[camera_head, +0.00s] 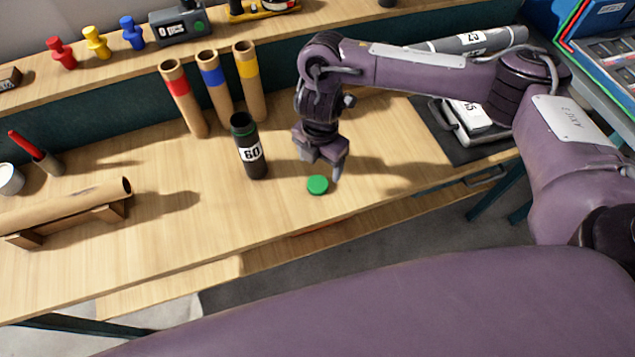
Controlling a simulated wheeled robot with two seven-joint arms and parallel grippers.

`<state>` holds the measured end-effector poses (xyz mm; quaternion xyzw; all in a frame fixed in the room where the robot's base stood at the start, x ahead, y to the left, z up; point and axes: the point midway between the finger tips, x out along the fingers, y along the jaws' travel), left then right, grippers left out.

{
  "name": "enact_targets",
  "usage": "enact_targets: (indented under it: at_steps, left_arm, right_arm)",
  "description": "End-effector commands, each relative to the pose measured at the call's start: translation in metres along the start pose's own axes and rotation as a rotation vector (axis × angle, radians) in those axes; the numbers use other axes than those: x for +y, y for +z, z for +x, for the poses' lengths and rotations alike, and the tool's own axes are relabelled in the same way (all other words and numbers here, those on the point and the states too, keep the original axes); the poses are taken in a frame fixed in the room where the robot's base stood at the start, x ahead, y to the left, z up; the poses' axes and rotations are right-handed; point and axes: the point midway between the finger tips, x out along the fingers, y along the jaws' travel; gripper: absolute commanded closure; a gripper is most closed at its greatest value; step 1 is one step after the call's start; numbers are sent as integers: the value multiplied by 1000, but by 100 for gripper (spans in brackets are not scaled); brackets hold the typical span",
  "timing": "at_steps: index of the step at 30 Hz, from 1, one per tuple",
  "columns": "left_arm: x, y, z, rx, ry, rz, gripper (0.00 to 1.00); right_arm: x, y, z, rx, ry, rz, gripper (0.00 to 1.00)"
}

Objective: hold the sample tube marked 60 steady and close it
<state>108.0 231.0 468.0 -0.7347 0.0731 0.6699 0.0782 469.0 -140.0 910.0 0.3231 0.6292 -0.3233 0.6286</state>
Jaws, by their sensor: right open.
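The sample tube (252,158) marked 60 is a dark cylinder with a white label and a green rim. It stands upright on the wooden bench, and its top looks open. A green cap (318,185) lies flat on the bench, to the right of the tube and near the front edge. My right gripper (322,172) points down just above the cap, with its fingers apart and nothing between them. I cannot tell whether a fingertip touches the cap. My left gripper is not in view.
Three cardboard tubes with red (183,97), blue (214,88) and yellow (249,80) bands stand behind the sample tube. A cardboard roll (70,205) rests on a wooden cradle at left. A tray (462,122) lies at right. Bench space left of the tube is clear.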

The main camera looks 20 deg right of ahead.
Motion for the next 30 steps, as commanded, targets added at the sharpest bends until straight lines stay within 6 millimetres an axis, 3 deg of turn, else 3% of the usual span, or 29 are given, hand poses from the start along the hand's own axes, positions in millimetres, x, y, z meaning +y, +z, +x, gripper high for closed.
enact_targets:
  at_steps: [9,17,26,30]
  left_arm:
    - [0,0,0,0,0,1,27]
    - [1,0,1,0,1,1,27]
    - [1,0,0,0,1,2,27]
    - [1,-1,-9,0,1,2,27]
  right_arm:
    - [0,0,1,0,-2,-1,26]
    - [0,-2,25,2,-1,-1,26]
    - [0,-1,27,0,0,-2,26]
    - [1,-3,41,-1,-3,0,26]
